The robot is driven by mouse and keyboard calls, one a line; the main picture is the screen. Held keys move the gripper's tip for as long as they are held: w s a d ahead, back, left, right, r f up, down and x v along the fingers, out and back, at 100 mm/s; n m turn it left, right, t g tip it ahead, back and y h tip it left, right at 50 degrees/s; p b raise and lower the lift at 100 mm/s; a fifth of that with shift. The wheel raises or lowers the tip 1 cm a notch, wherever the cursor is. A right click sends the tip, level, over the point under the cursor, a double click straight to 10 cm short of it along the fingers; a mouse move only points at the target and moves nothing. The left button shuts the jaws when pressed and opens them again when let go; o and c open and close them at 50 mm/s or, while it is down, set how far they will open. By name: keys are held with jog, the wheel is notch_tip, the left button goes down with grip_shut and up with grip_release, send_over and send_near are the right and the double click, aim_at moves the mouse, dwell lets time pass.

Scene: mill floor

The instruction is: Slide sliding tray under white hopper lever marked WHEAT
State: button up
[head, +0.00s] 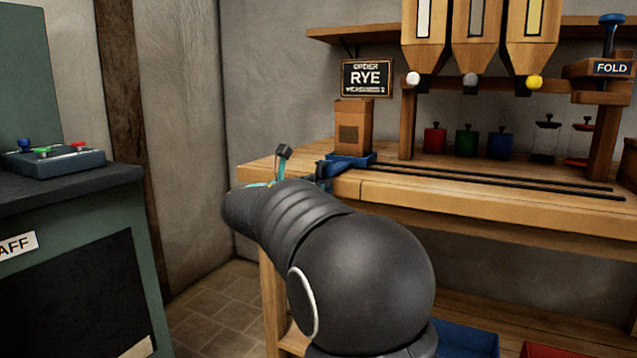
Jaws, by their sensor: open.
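The sliding tray (368,159) is blue and sits at the left end of two dark rails on the wooden bench. A brown box-like bag (353,130) stands upright on it. A dark blue part, perhaps its handle, shows at its left end. The white hopper lever (413,79) has a round white knob and hangs under the left hopper, right of the tray; no WHEAT mark is readable. My gripper (286,160) is open at the bench's left end, left of the tray. My arm hides most of it, so I cannot tell whether it touches the tray.
Grey (470,79) and yellow (535,82) lever knobs hang further right. The rails (500,177) run clear to the right. A FOLD press (611,69) stands at the far right. Several coloured canisters (435,140) line the back. A sign (367,78) reads RYE. A dark-topped cabinet (70,190) stands left.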

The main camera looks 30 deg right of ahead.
jog(key=shift+w+d, duration=0.2)
jog(key=shift+d, duration=0.2)
grip_shut()
jog(key=shift+s, duration=0.1)
